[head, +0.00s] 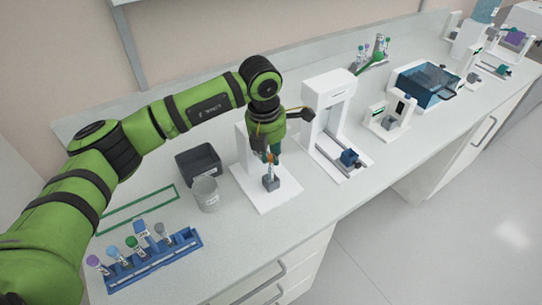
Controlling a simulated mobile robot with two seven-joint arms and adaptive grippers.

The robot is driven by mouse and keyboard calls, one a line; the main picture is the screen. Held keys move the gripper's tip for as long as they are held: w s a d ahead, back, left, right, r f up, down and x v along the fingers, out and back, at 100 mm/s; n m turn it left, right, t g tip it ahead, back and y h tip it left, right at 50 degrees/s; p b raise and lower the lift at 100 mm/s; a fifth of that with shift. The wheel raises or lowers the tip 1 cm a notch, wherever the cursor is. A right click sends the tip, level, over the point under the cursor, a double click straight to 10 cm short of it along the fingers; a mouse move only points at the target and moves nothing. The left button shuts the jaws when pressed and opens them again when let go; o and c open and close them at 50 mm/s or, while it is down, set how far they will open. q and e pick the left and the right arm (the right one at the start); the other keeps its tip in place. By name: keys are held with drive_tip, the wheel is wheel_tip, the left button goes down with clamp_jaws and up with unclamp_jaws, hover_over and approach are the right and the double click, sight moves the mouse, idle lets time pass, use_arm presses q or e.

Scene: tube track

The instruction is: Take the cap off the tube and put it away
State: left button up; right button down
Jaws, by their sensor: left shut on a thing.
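My left gripper (270,158) is over the white station (283,195) in the middle of the bench. Its fingers are shut at the top of an upright tube (270,172), where the cap is. The fingers hide the cap, so I cannot tell whether it is still seated on the tube. The tube's lower end is at a small grey holder (271,183) on the station's base. A dark grey open bin (198,164) with a label and a grey beaker (205,194) stand left of the station. My right gripper is not in view.
A blue rack (155,262) with several capped tubes stands at the front left. A green outline (137,211) marks clear bench behind it. Right of the station stand a white frame device (331,110), a small white device (388,118) and a blue-lidded box (427,85).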

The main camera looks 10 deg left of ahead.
use_arm(q)
drive_tip(key=shift+r+b, duration=0.4)
drive_tip(key=shift+r, duration=0.05)
drive_tip(key=w+d+r+b, duration=0.1)
drive_tip(key=w+d+r, duration=0.3)
drive_tip(key=d+r, duration=0.7)
wheel_tip(320, 180, up, 2)
drive_tip(key=shift+r+b, duration=0.1)
drive_tip(key=shift+b, duration=0.25)
drive_tip(key=shift+w+a, duration=0.1)
